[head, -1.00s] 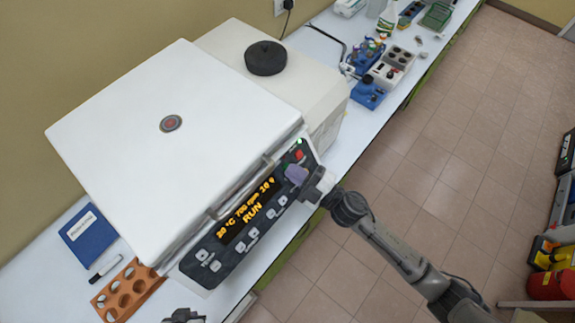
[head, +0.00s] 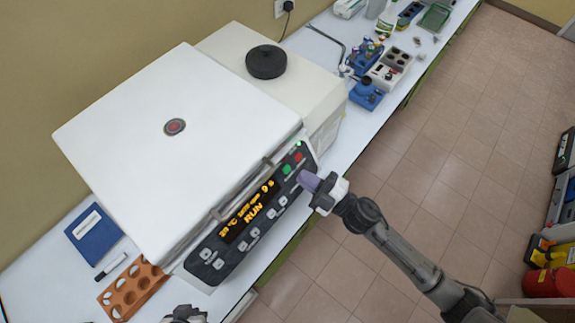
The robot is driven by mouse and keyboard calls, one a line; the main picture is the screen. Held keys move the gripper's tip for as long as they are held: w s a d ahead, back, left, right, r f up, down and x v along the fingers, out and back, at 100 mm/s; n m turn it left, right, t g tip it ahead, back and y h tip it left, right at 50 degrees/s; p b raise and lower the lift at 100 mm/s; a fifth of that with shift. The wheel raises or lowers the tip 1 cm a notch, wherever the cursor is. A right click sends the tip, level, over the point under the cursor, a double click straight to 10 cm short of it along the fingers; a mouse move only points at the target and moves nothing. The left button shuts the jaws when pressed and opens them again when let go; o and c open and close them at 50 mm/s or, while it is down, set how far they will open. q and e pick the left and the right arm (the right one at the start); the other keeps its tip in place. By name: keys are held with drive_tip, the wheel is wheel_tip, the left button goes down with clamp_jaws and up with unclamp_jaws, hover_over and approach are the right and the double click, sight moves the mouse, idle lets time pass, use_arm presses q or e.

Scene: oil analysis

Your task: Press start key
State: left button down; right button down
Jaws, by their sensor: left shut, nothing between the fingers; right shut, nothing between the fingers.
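The white centrifuge (head: 190,125) stands on the bench with its lid closed. A green key (head: 287,169) and a red key (head: 298,157) are at the panel's upper right end. My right gripper (head: 308,181) is shut and empty, its purple fingertips just right of the green key and apparently clear of the panel. My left gripper (head: 185,313) is at the bottom edge below the panel, partly cut off; its fingertips are not clearly visible.
An orange rack (head: 131,290), a marker (head: 110,267) and a blue notebook (head: 94,235) lie left of the centrifuge. A white box-shaped unit with a black round cap (head: 266,62) stands behind it. Blue racks (head: 366,94) and bottles are farther along the bench.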

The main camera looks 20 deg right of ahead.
drive_tip(key=shift+s+d+r+p, duration=0.3)
drive_tip(key=shift+s+d+r, duration=0.15)
drive_tip(key=shift+s, duration=0.15)
idle(0.4)
